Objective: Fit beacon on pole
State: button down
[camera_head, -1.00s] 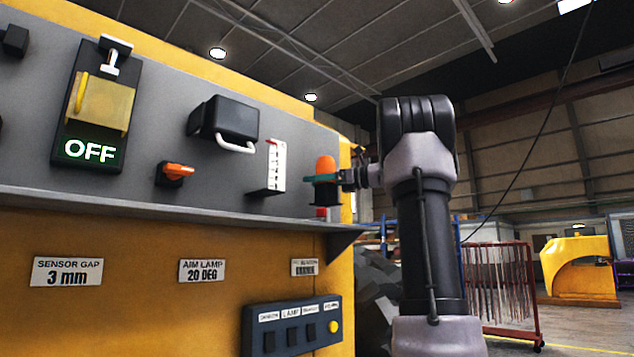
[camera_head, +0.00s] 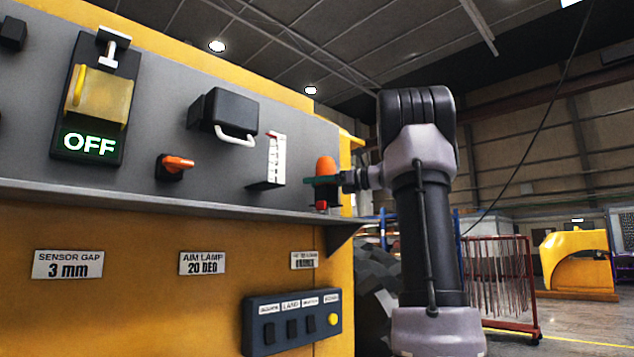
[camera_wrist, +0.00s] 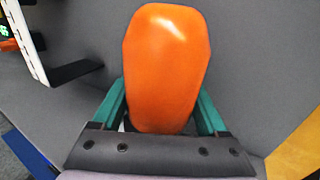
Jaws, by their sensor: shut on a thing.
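The orange beacon (camera_head: 325,166) is upright between the green fingers of my gripper (camera_head: 322,181), in front of the right end of the grey panel. In the wrist view the beacon (camera_wrist: 167,68) fills the middle, with a green finger on each side, and the gripper (camera_wrist: 165,122) is shut on it. A dark part and a small red part (camera_head: 321,205) show just below the fingers, above the ledge. I cannot make out the pole clearly, nor whether the beacon touches it. The beacon's underside is hidden.
A white scale bracket (camera_head: 268,162) sticks out left of the gripper. Further left are an orange knob (camera_head: 178,163), a black box with a handle (camera_head: 226,113) and a yellow-covered switch reading OFF (camera_head: 98,100). A grey ledge (camera_head: 180,200) runs below. Open hall lies to the right.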

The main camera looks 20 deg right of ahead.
aim_at(317, 193)
jog(key=shift+f, duration=1.65)
grip_release()
jog(key=v, duration=1)
jog(key=shift+s+d, duration=0.25)
jog(key=shift+s, duration=0.1)
jog(key=shift+d, duration=0.1)
